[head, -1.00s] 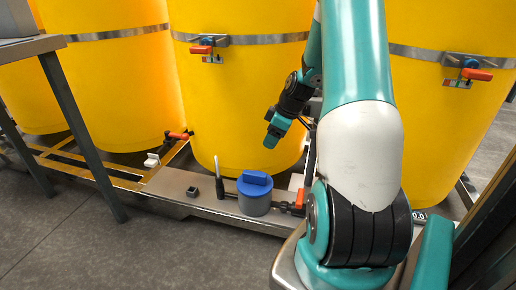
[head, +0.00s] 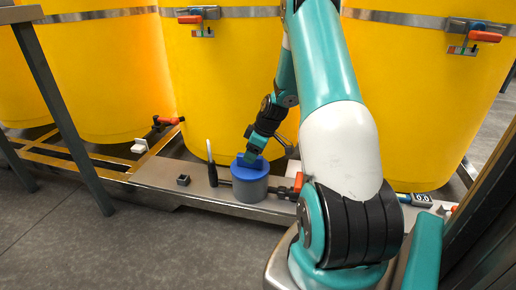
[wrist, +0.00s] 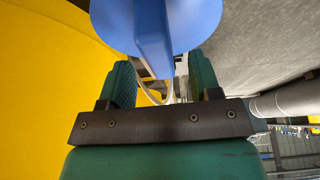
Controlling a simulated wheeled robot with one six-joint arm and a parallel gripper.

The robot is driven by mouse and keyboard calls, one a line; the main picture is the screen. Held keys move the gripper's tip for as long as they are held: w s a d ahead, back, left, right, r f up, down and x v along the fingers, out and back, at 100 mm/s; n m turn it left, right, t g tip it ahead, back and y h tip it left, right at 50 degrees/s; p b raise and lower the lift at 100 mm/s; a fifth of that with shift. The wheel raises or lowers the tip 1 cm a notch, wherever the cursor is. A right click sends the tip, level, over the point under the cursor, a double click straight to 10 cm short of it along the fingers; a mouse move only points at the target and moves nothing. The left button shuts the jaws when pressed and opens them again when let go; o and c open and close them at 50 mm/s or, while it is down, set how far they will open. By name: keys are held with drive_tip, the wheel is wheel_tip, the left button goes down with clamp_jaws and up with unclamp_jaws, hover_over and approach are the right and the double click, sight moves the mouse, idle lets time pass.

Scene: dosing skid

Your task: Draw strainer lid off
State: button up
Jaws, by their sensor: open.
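The strainer is a grey cylinder (head: 250,190) standing on the metal skid ledge. Its blue lid (head: 240,172) sits on top and has a raised blue bar handle (wrist: 152,45), which shows large at the top of the wrist view. My gripper (wrist: 160,75) is open, with one green finger on each side of the bar's near end. In the head view my gripper (head: 251,158) is right at the lid's top, partly covering it. I cannot tell whether the fingers touch the bar.
Large yellow tanks (head: 225,100) stand close behind the strainer. A black-and-white upright tool (head: 211,163) and a small black block (head: 183,180) are on the ledge to the left. An orange-handled valve (head: 297,184) is close on the right. Grey floor lies in front.

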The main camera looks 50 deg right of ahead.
drive_tip(key=shift+b+x, duration=0.4)
drive_tip(key=shift+x, duration=0.85)
drive_tip(key=c, duration=1.1)
drive_tip(key=shift+o, duration=0.2)
drive_tip(key=shift+r+p, duration=2.1)
drive_tip(key=shift+r, duration=0.1)
